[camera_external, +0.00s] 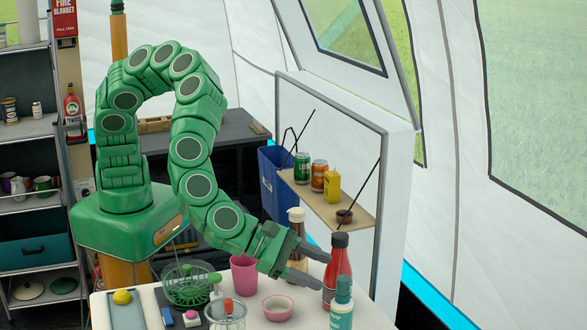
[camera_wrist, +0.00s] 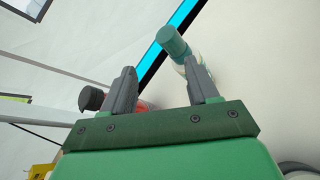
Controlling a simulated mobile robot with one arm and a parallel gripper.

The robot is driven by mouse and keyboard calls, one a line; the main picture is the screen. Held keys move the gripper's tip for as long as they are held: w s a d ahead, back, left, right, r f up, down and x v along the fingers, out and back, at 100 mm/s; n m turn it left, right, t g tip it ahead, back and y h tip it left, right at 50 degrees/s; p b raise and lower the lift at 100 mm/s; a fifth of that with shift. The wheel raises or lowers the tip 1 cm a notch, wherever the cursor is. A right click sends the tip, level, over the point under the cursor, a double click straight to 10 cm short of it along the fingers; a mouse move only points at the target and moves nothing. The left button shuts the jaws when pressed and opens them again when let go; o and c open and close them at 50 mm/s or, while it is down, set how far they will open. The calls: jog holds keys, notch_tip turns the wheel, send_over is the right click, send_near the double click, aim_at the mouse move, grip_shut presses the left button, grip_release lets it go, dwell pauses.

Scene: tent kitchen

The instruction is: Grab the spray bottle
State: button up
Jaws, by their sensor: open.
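A teal bottle with a dark green cap (camera_external: 341,311) stands at the front right of the white table. It is the closest match to a spray bottle; no trigger can be made out. In the wrist view the teal bottle (camera_wrist: 173,42) shows beyond the right finger, which partly hides its body. My gripper (camera_external: 325,272) is open and empty, its fingers pointing right, close to the red sauce bottle with a black cap (camera_external: 338,268). In the wrist view my gripper (camera_wrist: 160,68) has a clear gap between its fingers, and the red bottle (camera_wrist: 91,98) is beyond the left finger.
A white-capped brown bottle (camera_external: 296,240) stands behind my gripper. A wooden shelf (camera_external: 330,204) holds cans behind.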

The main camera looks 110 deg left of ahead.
aim_at(341, 287)
jog(key=shift+w+d+f+n+t+h, duration=0.1)
jog(key=shift+w+f+n+t+h, duration=0.1)
jog(key=shift+w+f+n, duration=0.6)
jog(key=shift+w+d+f+n+t+h, duration=0.15)
jog(key=shift+w+n, duration=0.3)
jog(key=shift+w, duration=0.85)
jog(key=shift+w+a+f+n+t+h, duration=0.15)
jog(key=shift+w+f+n+h, duration=0.15)
jog(key=shift+w+n, duration=0.55)
jog(key=shift+x, duration=1.25)
jog(key=shift+d, duration=0.2)
jog(key=shift+c, duration=0.3)
grip_shut()
